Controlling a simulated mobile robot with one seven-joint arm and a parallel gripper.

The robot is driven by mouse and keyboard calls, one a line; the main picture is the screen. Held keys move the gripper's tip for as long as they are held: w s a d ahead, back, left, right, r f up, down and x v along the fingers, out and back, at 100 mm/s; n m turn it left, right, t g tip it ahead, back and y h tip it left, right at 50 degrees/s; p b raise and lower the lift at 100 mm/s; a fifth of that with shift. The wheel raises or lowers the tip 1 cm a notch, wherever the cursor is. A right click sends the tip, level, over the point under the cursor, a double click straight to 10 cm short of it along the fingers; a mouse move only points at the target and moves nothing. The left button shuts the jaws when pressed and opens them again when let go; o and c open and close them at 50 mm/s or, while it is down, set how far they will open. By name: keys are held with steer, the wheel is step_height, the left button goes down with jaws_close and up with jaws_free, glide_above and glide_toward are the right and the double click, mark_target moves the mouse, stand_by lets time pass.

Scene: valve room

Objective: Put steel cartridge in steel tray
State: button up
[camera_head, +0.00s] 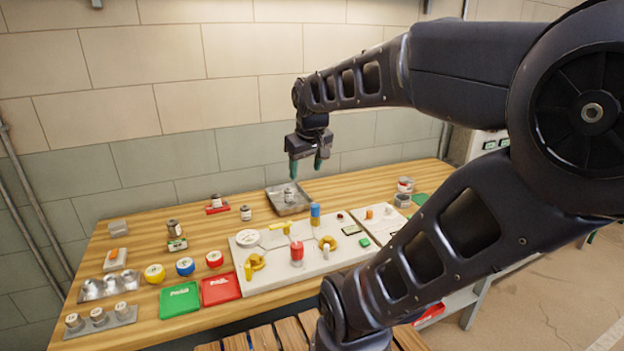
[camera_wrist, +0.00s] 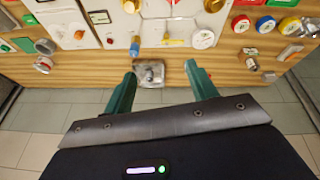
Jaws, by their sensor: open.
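The steel tray (camera_head: 302,206) is a shallow grey square tray on the wooden bench, near the wall. A small steel-coloured cylinder, apparently the steel cartridge (camera_head: 290,195), stands inside it. In the wrist view the tray (camera_wrist: 140,81) shows small between the fingers, with the cartridge (camera_wrist: 150,72) in it. My gripper (camera_head: 306,171) points down above the tray with its green fingers apart and nothing between them. It is clear of the tray and cartridge. In the wrist view my gripper (camera_wrist: 160,70) is also open and empty.
A white valve board (camera_head: 310,262) lies in front of the tray. Green (camera_head: 178,300) and red (camera_head: 221,288) trays lie at the front left. Another small canister (camera_head: 246,213) stands left of the tray. Several lidded cans and a rack (camera_head: 100,325) occupy the left side. The wall is close behind.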

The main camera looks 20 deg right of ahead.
steer(key=s+m, duration=0.1)
steer(key=s, duration=0.1)
steer(key=s+f+m, duration=0.1)
steer(key=s, duration=0.1)
steer(key=shift+s+a+f+t, duration=0.1)
steer(key=shift+s+f+t, duration=0.1)
steer(key=shift+s+t, duration=0.15)
